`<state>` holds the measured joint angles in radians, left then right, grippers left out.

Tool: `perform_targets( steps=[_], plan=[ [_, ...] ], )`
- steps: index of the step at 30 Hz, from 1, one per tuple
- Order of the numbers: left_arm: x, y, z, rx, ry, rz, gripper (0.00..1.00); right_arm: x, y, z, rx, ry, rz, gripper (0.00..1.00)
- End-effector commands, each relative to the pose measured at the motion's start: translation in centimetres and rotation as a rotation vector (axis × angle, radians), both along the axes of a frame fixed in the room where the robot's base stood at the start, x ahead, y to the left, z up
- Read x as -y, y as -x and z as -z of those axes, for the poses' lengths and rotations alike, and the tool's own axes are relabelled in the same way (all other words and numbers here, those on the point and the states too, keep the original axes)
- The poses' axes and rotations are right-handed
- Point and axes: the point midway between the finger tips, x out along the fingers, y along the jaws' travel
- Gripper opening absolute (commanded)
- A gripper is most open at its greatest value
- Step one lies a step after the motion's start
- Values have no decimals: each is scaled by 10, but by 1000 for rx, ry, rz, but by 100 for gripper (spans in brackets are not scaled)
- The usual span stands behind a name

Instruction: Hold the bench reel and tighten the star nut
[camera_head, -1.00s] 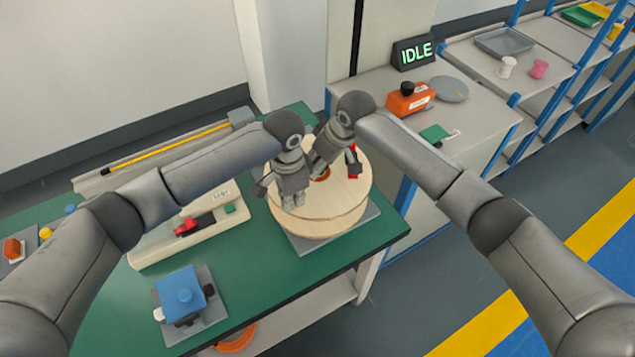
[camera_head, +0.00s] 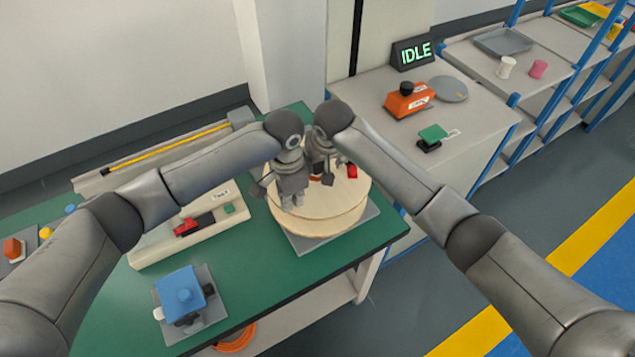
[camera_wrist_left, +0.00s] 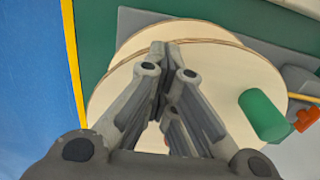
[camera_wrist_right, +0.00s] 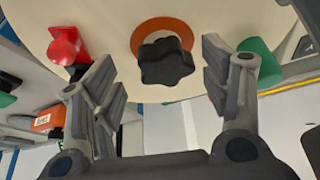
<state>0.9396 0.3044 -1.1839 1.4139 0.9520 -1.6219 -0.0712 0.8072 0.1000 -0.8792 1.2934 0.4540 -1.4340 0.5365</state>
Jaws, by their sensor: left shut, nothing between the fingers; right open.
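The bench reel (camera_head: 345,205) is a pale wooden two-flange spool on a grey plate on the green bench. The black star nut (camera_wrist_right: 165,62) shows in the right wrist view, in front of an orange ring (camera_wrist_right: 150,28) at the reel's centre. My right gripper (camera_wrist_right: 160,72) is open over the reel, its fingers apart on either side of the nut in that view; contact cannot be told. My left gripper (camera_head: 293,203) is shut and empty at the reel's near-left side. Its fingertips also show in the left wrist view (camera_wrist_left: 165,48), against the reel's face near the rim; whether they touch is unclear.
A red piece (camera_wrist_right: 66,45) and a green cylinder (camera_wrist_left: 262,114) stand on the reel face. A blue device (camera_head: 183,293) and a pale tray (camera_head: 160,240) share the bench. A side cabinet (camera_head: 470,140) holds an orange device (camera_head: 408,103) and the IDLE sign (camera_head: 413,53).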

Motion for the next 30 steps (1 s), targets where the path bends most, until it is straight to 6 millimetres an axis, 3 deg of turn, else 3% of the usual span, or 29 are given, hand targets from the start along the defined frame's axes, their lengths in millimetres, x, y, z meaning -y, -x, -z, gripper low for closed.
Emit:
perform_targets(
  steps=[1, 5, 30],
  plan=[
    [0, 5, 8, -11, -4, 3, 0, -2, 1, 1, 0, -2, -3, 70],
    [0, 5, 8, -11, -3, 3, 0, -1, 0, 1, -1, -2, -49, 70],
    [-1, 4, 8, -10, -5, 1, 0, -1, 0, 1, -1, -1, -819, 70]
  ],
)
